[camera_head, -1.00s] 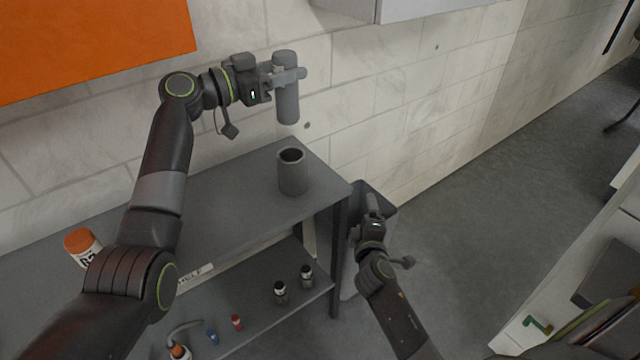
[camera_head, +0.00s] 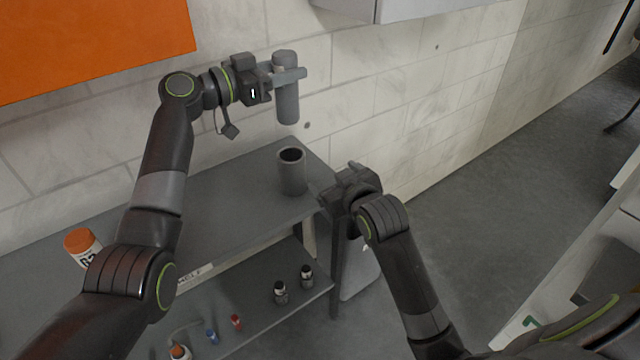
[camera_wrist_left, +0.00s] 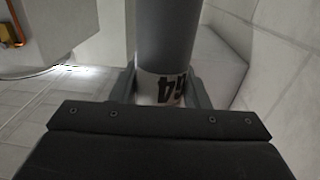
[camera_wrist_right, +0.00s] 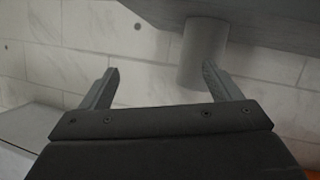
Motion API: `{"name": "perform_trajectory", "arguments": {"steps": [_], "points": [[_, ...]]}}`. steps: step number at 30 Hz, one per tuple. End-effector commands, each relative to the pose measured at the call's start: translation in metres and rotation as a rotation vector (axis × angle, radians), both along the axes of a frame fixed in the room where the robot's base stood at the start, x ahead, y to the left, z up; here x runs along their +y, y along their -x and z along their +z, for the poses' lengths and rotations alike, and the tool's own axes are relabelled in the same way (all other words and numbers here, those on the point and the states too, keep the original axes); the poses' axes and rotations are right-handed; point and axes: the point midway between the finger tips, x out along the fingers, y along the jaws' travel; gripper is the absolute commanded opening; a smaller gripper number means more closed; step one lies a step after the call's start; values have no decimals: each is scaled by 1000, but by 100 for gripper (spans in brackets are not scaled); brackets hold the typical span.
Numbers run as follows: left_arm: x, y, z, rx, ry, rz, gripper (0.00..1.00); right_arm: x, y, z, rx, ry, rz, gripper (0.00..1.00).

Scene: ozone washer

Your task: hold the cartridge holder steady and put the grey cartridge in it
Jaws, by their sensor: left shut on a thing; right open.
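The grey cartridge (camera_head: 287,103) hangs upright in my left gripper (camera_head: 289,76), which is shut on it high above the shelf. In the left wrist view the cartridge (camera_wrist_left: 167,35) shows a white label with dark print between the fingers. The cartridge holder (camera_head: 292,174), a dark grey open-topped cup, stands upright on the shelf top below the cartridge, apart from it. My right gripper (camera_head: 333,187) is open and empty, just right of the holder. In the right wrist view the holder (camera_wrist_right: 196,58) appears upside down beyond the fingers, nearer the right one, not clearly between them.
The grey shelf top (camera_head: 225,205) has free room left of the holder. An orange-capped bottle (camera_head: 82,244) stands at its left. Several small bottles, including a dark one (camera_head: 306,276), are on the lower shelf. A tiled wall (camera_head: 385,90) rises close behind.

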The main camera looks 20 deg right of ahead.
Motion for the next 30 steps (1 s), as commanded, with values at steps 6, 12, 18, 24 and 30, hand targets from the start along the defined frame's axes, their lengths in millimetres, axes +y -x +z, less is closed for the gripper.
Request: {"name": "perform_trajectory", "arguments": {"steps": [6, 12, 18, 24, 30], "points": [[0, 0, 1, -1, 1, 0, 13, 31, 9, 7, 56, -173, 109, 84], [0, 0, 1, -1, 1, 0, 13, 41, 10, 8, 77, -224, 145, 84], [0, 0, 1, -1, 1, 0, 13, 46, -10, 0, 78, -225, 146, 84], [0, 0, 1, -1, 1, 0, 13, 54, -40, -14, 79, -225, 146, 84], [0, 0, 1, -1, 1, 0, 13, 60, -67, -25, 78, -223, 145, 84]]}}
